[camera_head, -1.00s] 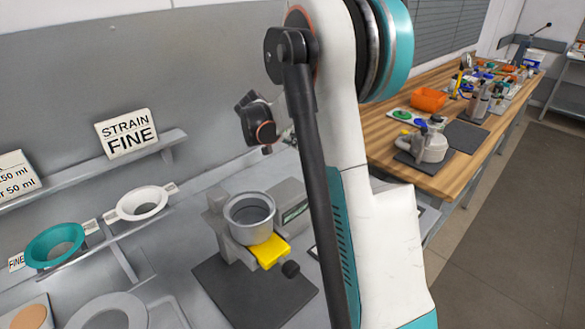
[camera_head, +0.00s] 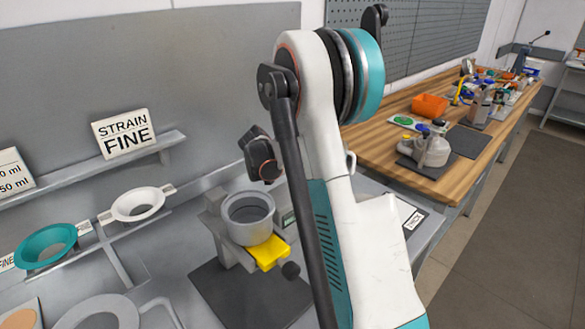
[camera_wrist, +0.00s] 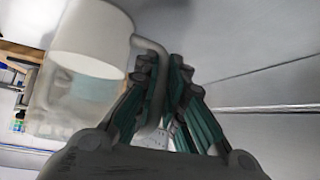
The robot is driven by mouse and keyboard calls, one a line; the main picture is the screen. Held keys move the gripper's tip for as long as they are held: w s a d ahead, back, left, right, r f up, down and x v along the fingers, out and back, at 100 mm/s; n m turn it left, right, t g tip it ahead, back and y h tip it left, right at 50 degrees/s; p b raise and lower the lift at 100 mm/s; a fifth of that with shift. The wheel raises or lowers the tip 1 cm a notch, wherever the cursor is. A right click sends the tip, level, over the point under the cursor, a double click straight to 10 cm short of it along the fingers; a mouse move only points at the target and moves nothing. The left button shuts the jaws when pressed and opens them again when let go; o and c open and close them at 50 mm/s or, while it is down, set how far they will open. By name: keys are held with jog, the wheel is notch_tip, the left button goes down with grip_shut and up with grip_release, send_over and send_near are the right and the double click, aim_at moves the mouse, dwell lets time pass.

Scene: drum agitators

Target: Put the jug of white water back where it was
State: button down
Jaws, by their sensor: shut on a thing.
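In the wrist view, my gripper (camera_wrist: 163,68) is shut on the grey handle of a translucent jug (camera_wrist: 72,105). White contents (camera_wrist: 92,38) show toward the top of that picture. The jug appears strongly tilted or upturned there, though the wrist camera's own angle makes this hard to judge. In the head view, the fingers and the held jug are hidden behind my arm.
A grey cup on a stand with a yellow tab (camera_head: 267,253) stands on a dark mat in front of my arm. Funnels (camera_head: 45,246) and a STRAIN FINE sign (camera_head: 124,133) are at left. The wooden table (camera_head: 385,140) holds another jug (camera_head: 433,152), an orange bin (camera_head: 431,106) and an empty dark mat (camera_head: 467,141).

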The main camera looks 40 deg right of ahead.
jog(key=shift+f, duration=0.1)
jog(key=c, duration=2.1)
grip_release()
jog(key=o, duration=0.4)
jog(key=shift+r, duration=0.2)
jog(key=p+v, duration=0.3)
jog(key=v, duration=0.8)
jog(key=shift+a+r, duration=0.25)
jog(key=shift+a, duration=0.05)
